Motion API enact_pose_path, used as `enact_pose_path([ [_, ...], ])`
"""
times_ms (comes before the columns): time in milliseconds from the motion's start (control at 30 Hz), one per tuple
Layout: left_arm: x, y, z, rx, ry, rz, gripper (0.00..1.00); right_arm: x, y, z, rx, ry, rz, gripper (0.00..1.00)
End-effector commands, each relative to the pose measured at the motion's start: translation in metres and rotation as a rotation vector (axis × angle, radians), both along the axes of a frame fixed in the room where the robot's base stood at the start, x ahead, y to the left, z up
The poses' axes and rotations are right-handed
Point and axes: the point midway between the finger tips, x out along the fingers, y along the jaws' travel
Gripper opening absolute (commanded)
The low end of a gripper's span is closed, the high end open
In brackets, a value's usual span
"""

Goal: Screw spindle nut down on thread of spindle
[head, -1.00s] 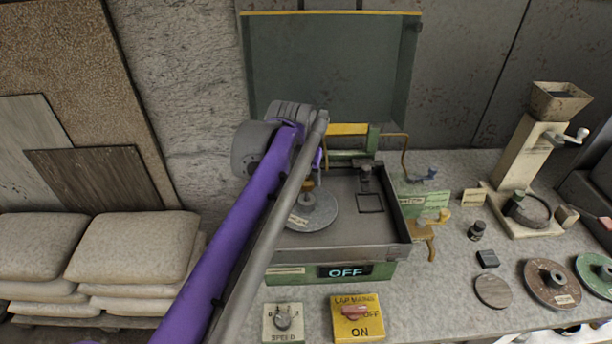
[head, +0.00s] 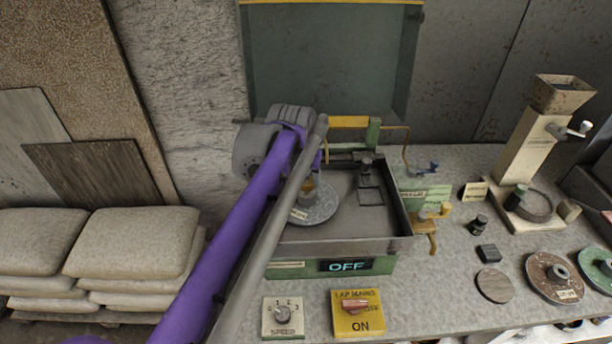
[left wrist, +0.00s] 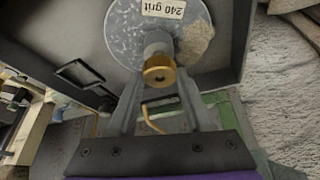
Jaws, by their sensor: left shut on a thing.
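The brass spindle nut (left wrist: 160,76) sits on the grey spindle (left wrist: 157,41) at the centre of the grey lap disc (left wrist: 117,30), labelled "240 grit". My left gripper (left wrist: 160,84) is shut on the nut, one finger on each side of it. In the head view the nut (head: 309,184) shows just beside my purple left arm, above the disc (head: 322,207). My left gripper (head: 306,180) is mostly hidden there behind its own arm. The thread is hidden, and I cannot tell how far down the nut sits. My right gripper is not in view.
The disc lies in a grey tray (head: 385,243) with a raised lid (head: 330,65) behind. The display (head: 346,265) reads OFF. A speed dial (head: 283,316) and yellow mains switch (head: 357,312) are in front. Spare discs (head: 553,278) and a hopper mill (head: 530,150) stand right.

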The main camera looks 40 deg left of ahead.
Motion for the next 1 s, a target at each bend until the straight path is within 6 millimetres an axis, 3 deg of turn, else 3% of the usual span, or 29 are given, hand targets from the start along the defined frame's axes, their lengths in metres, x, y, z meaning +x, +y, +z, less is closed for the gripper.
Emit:
enact_pose_path([
  [567, 0.0, 0.0, -0.015, 0.0, 0.0, 0.0, 0.0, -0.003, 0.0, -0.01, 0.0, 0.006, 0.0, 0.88],
  [600, 0.0, 0.0, -0.015, 0.0, 0.0, 0.0, 0.47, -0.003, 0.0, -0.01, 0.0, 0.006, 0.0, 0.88],
  [867, 0.0, 0.0, -0.014, 0.0, -0.001, 0.0, 0.0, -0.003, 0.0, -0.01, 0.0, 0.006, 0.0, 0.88],
  [1000, 0.0, 0.0, -0.014, 0.0, 0.0, -0.017, 0.0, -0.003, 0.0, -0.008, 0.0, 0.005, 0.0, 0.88],
])
